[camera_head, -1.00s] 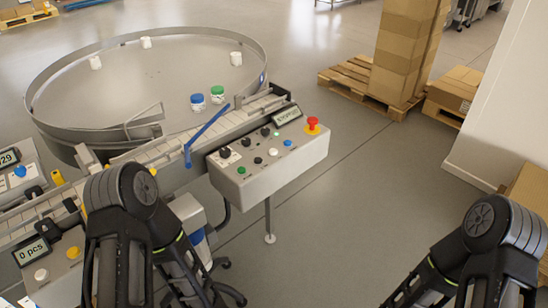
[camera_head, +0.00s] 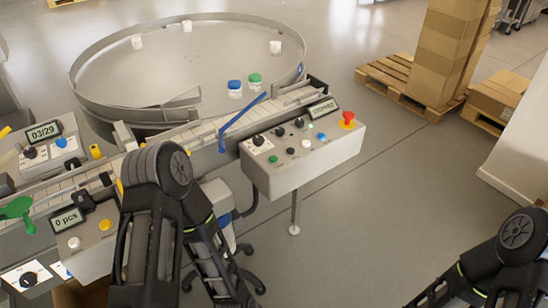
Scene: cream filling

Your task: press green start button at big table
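The big round table (camera_head: 110,110) is a grey metal disc with a raised rim. In front of it a grey control box (camera_head: 275,180) stands on a post beside the conveyor. On the box's sloped face, the small green button (camera_head: 273,158) is at the front left, below a black knob (camera_head: 258,140). Black, white and blue (camera_head: 321,136) buttons follow it to the right. My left arm's elbow is left of the box, my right arm's at the lower right corner. Neither gripper shows.
A conveyor (camera_head: 185,138) with a blue guide bar (camera_head: 240,122) runs behind the box. Other control boxes with displays reading "03/29" (camera_head: 45,132) and "0 pcs" (camera_head: 67,219) are at left.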

